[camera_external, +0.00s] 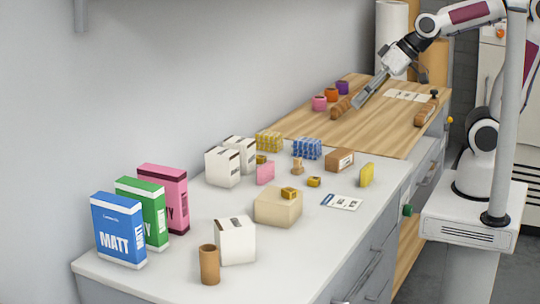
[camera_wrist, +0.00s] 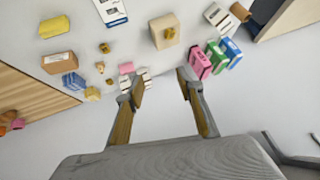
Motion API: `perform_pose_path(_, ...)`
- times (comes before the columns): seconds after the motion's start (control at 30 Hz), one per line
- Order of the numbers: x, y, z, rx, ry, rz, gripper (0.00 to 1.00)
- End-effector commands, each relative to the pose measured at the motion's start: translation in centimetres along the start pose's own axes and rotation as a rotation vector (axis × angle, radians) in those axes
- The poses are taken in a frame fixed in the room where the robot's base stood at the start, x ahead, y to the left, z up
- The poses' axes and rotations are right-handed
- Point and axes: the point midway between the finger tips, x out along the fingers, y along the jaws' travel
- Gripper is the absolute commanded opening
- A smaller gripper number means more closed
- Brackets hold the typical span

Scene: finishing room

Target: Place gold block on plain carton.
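The plain carton (camera_external: 275,211) is a beige box on the white counter, and it also shows in the wrist view (camera_wrist: 157,41). A small gold block (camera_external: 289,193) rests on its top. Another gold block (camera_external: 313,182) lies on the counter to its right, and a third (camera_external: 261,159) lies farther back near the white boxes. In the wrist view two loose gold blocks (camera_wrist: 104,47) (camera_wrist: 109,82) show left of the carton. My gripper (camera_external: 357,104) is above the wooden board, away from the carton. Its fingers (camera_wrist: 161,85) are spread with nothing between them.
Blue (camera_external: 119,231), green (camera_external: 142,212) and pink (camera_external: 163,198) boxes stand left. A white box (camera_external: 235,241) and brown cylinder (camera_external: 209,265) stand in front. White boxes (camera_external: 223,166), a pink block (camera_external: 265,173), a wooden peg (camera_external: 297,165) and a brown box (camera_external: 340,160) stand behind the carton.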

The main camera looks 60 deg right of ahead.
Motion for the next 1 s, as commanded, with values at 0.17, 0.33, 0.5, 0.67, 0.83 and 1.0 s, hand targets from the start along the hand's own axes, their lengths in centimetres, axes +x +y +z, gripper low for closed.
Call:
perform_pose_path(0.17,-3.4,4.0,3.0,-0.027,-0.05,0.097,0.37)
perform_pose_path(0.33,-6.2,7.3,6.1,-0.037,-0.103,0.195,0.37)
perform_pose_path(0.5,-7.9,9.3,8.2,-0.036,-0.141,0.261,0.37)
perform_pose_path(0.67,-8.4,9.9,8.9,-0.035,-0.154,0.282,0.37)
perform_pose_path(0.83,-8.4,9.9,8.9,-0.036,-0.155,0.282,0.37)
perform_pose_path(1.0,-8.4,9.8,8.8,-0.036,-0.155,0.281,0.37)
